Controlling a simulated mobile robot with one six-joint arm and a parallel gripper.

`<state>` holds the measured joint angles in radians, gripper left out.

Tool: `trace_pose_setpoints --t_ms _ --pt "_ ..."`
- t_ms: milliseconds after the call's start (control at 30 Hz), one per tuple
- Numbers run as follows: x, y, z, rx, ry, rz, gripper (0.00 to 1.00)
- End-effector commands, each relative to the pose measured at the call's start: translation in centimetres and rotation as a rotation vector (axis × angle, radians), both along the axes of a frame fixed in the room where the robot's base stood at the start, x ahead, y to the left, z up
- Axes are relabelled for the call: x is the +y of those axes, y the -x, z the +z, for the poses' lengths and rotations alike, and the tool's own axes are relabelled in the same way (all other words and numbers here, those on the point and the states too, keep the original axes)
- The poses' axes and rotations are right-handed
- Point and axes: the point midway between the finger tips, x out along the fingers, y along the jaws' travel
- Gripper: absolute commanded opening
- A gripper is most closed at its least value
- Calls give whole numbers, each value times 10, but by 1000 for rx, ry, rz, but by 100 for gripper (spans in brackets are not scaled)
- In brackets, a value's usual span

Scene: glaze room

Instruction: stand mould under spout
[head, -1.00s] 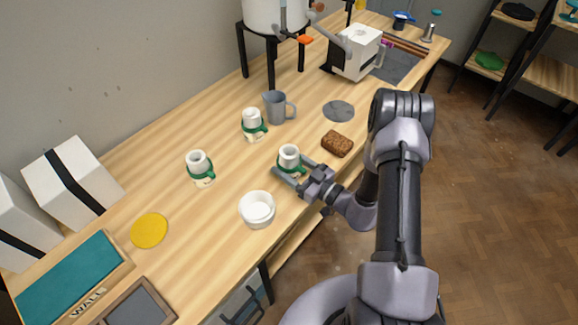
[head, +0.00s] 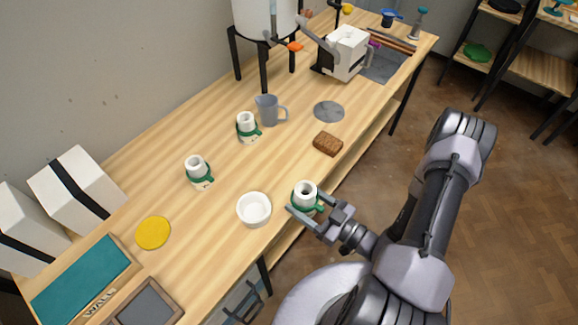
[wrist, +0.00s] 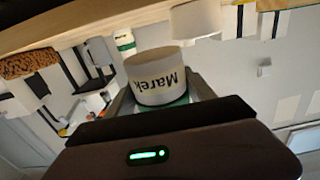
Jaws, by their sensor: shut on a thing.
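A white cylindrical mould (head: 305,189) with a green band sits between the fingers of my gripper (head: 308,208), at the table's front edge. My gripper is shut on it. In the wrist view the held mould (wrist: 158,75) bears the name "Marek", which reads upside down. Its far side is hidden. Two similar moulds with green bands stand on the table, one at the middle (head: 246,124) and one further left (head: 197,168). A white tank on black legs (head: 265,18) stands at the back, with an orange-tipped spout (head: 295,46) apart from the held mould.
A white bowl (head: 254,208) is just left of the held mould. A brown sponge (head: 328,144), a grey disc (head: 329,111) and a grey jug (head: 267,110) lie or stand between my gripper and the tank. A white boxy machine (head: 346,54) is right of the tank.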

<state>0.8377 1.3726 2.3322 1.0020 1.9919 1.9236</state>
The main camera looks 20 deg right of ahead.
Motion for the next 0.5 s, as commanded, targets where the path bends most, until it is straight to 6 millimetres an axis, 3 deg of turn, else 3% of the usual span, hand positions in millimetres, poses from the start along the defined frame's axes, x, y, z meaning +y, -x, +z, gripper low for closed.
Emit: trace_pose_setpoints --t_ms 167,267,400,500 --pt "-1 -4 3 5 7 -3 14" --pt "-3 -30 15 18 23 -24 14" --pt "2 -73 48 18 24 -76 14" --pt "8 -92 71 5 11 -109 14"
